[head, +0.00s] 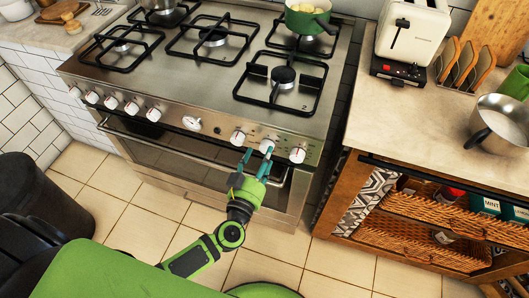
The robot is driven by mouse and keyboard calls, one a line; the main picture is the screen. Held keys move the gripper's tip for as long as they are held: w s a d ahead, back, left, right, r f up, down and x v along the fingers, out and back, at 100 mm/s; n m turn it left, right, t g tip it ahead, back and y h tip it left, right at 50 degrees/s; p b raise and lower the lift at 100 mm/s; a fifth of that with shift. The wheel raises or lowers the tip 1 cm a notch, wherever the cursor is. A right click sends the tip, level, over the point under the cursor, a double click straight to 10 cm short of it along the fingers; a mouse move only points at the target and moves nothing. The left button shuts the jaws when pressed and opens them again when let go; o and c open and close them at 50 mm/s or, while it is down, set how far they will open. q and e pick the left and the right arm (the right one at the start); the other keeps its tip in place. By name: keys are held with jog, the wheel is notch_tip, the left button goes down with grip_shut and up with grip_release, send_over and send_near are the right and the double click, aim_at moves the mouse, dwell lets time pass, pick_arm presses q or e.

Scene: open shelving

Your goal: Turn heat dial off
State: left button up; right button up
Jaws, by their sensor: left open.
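The steel stove (215,85) has a row of white dials along its front panel. Several are on the left half, a round gauge-like dial (192,123) is near the middle, and three are at the right: one white dial (238,137), a second dial (267,145) and a third dial (297,154). My left gripper (257,160) is open, its teal fingertips close to the second of these and partly over it. I cannot tell whether they touch it. Which dial is the heat dial, and the dials' settings, are too small to tell. My right gripper is not in view.
A green pot (308,18) sits on the back right burner. A counter to the right holds a toaster (411,38) and a steel pan (503,122), with wicker drawers (420,215) below. A dark bin (40,195) stands at left. The oven handle (190,150) runs below the dials.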

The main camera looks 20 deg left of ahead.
pick_arm(q)
jog(key=shift+w+d, duration=0.1)
jog(key=shift+w, duration=0.95)
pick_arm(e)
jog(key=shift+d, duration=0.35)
pick_arm(q)
jog(key=c, duration=1.1)
jog(key=shift+c, duration=0.2)
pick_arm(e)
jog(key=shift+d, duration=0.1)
pick_arm(q)
jog(key=shift+f+n, duration=0.1)
jog(key=shift+n, duration=0.2)
